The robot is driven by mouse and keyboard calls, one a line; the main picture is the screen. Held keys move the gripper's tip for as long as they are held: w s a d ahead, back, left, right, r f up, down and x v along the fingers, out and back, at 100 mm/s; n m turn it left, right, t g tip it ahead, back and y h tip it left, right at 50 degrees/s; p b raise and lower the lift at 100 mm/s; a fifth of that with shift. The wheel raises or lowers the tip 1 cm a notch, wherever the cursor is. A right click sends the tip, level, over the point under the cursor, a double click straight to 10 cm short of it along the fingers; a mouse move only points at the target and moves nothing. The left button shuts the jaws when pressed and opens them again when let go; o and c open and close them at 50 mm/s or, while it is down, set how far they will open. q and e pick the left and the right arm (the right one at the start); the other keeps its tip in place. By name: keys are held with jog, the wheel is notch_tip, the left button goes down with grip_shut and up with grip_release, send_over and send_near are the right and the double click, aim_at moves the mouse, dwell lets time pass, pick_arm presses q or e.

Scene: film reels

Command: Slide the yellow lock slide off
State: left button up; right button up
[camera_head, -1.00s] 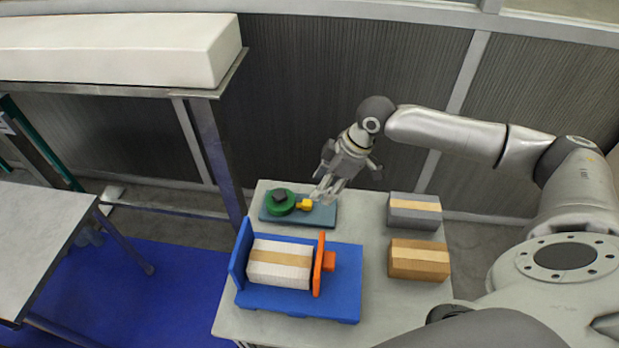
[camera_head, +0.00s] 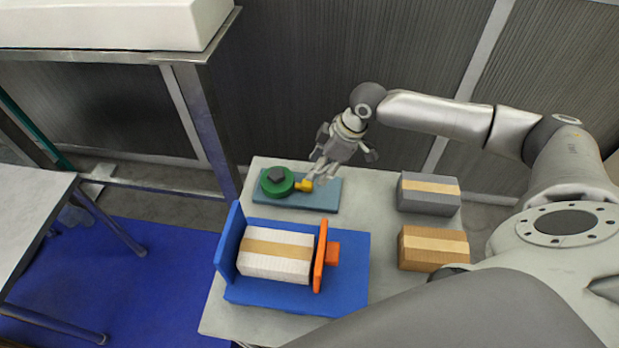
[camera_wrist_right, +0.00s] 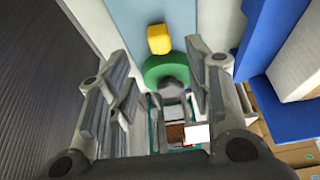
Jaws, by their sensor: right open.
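The yellow lock slide (camera_head: 304,186) is a small block at the right side of a round green part (camera_head: 276,181) with a dark knob, on a blue-grey plate (camera_head: 325,195). My right gripper (camera_head: 318,175) is open, with its fingertips just above and right of the yellow slide in the head view. In the right wrist view the yellow slide (camera_wrist_right: 159,39) and green part (camera_wrist_right: 165,68) show between and beyond the two spread fingers (camera_wrist_right: 157,58). I cannot tell whether a finger touches the slide. My left gripper is not in view.
A blue fixture (camera_head: 345,285) with an orange clamp plate (camera_head: 320,258) holds a light box (camera_head: 275,268) in front of the plate. A grey box (camera_head: 428,205) and a brown box (camera_head: 432,262) stand to the right. Bare tabletop lies between them.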

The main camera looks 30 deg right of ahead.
aim_at(308, 183)
jog(key=x, duration=0.7)
jog(key=shift+a+p, duration=0.1)
jog(key=shift+p, duration=0.3)
grip_shut()
